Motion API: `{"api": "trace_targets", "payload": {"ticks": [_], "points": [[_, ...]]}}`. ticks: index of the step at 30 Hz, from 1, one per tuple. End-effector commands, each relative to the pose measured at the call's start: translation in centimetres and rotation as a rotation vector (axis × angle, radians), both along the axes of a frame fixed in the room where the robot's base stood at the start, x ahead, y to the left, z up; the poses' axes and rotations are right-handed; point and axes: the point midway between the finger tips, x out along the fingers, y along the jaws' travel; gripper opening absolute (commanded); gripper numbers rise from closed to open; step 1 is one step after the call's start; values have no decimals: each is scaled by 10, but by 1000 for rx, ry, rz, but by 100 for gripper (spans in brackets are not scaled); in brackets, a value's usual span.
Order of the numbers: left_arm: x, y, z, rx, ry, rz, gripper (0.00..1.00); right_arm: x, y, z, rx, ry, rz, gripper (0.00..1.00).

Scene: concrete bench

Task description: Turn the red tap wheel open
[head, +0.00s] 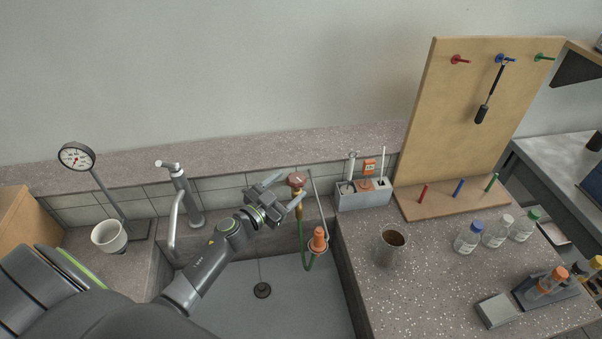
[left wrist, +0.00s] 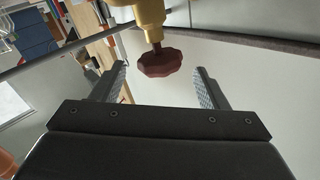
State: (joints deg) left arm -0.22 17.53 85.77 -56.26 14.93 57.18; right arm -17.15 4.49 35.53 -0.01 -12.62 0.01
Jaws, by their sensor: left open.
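The red tap wheel (head: 297,180) sits on top of a brass valve (head: 300,203) at the back of the sink. My left gripper (head: 287,191) is open beside it, with its fingers pointing toward the wheel. In the left wrist view the dark red wheel (left wrist: 160,62) shows on its brass stem (left wrist: 148,15), between and just beyond the fingertips (left wrist: 160,72). The fingers stand apart on both sides, and I see no contact with the wheel. My right gripper is not in view.
A silver faucet (head: 182,195) stands left of my arm. An orange nozzle (head: 318,240) on a green hose hangs right of the valve. A grey holder (head: 363,194) and a metal cup (head: 391,245) stand on the right counter. The sink basin (head: 300,300) is mostly empty.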

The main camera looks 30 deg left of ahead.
Motion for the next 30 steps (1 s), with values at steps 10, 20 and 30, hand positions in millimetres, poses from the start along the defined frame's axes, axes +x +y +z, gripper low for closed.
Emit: {"api": "trace_targets", "payload": {"ticks": [10,20,30], "points": [[52,-12,-1,-1,-1,0,68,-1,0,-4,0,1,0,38],[61,-14,0,0,0,0,68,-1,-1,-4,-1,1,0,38],[61,-14,0,0,0,0,38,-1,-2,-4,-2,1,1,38]]}}
